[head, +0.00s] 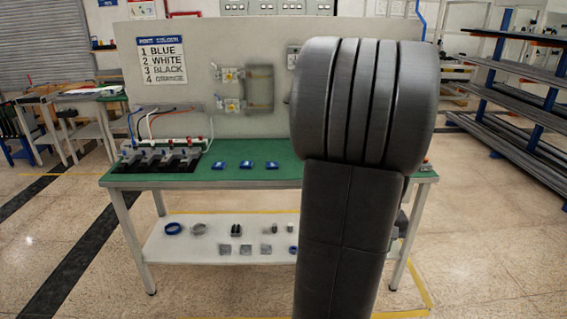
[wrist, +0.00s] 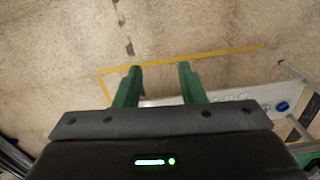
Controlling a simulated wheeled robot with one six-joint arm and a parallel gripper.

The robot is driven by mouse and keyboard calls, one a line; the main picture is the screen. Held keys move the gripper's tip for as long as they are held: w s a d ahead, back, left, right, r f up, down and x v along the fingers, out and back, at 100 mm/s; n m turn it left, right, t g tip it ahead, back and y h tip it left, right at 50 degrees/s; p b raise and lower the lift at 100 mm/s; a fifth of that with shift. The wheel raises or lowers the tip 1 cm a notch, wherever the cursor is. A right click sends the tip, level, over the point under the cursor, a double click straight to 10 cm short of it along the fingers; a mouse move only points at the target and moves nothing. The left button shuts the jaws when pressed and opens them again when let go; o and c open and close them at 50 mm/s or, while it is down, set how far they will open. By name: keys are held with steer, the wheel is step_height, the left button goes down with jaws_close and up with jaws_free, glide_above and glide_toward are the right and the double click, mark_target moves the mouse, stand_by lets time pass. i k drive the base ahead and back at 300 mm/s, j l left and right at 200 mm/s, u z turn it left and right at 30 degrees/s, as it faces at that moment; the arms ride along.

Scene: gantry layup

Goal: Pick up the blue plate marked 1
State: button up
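Three small blue plates lie in a row on the green table top (head: 200,180): a left one (head: 218,165), a middle one (head: 245,165) and a right one (head: 272,165). Their markings are too small to read, so I cannot tell which is marked 1. My gripper (wrist: 160,67) shows in the wrist view with two green fingers apart and nothing between them, over the floor. In the head view my arm hides the gripper and the right part of the table. No blue plate is identifiable in the wrist view.
A fixture with black slots (head: 160,158) stands at the table's left. A sign (head: 162,60) on the back panel lists 1 blue, 2 white, 3 black. The lower shelf (head: 190,250) holds rings and small parts. A rack (head: 520,85) stands right.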

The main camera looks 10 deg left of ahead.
mark_target(271, 165)
steer(key=i+j, duration=0.3)
steer(key=i+j+u, duration=0.1)
steer(key=i+j, duration=0.2)
steer(key=i, duration=0.25)
steer(key=i+j+u, duration=0.1)
steer(key=i+j, duration=0.15)
steer(key=i, duration=0.15)
steer(key=i+j, duration=0.25)
steer(key=i, duration=0.2)
steer(key=i+j+u, duration=0.1)
steer(key=i, duration=0.3)
steer(key=j, duration=0.1)
